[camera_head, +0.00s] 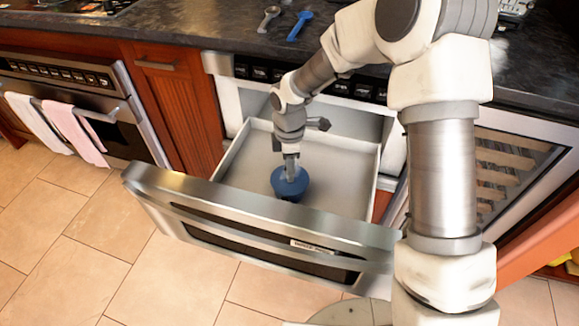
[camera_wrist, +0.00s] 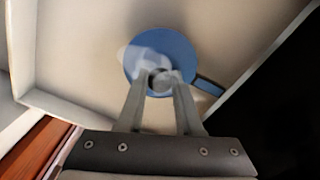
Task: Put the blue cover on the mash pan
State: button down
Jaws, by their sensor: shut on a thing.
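The round blue cover (camera_head: 290,187) is inside the open microwave drawer, and it shows as a blue disc in the wrist view (camera_wrist: 150,52). My gripper (camera_head: 290,172) points down from above and is shut on the cover's small grey knob (camera_wrist: 160,82). A short blue piece like a handle (camera_wrist: 208,86) sticks out beside the disc, towards the drawer wall. I cannot tell whether it belongs to the mash pan. The pan's body is not clearly visible; the cover hides what is under it.
The drawer (camera_head: 240,160) is pulled out, with its pale floor bare around the cover and walls close by. Its steel front (camera_head: 250,207) stands nearest me. A grey spoon (camera_head: 269,18) and a blue utensil (camera_head: 300,25) lie on the dark counter (camera_head: 190,25) above.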

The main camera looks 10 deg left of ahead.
jog(key=shift+f, duration=0.35)
dwell(1.3)
grip_release()
dwell(0.5)
jog(key=shift+r+p, duration=3.2)
jog(key=shift+r, duration=0.35)
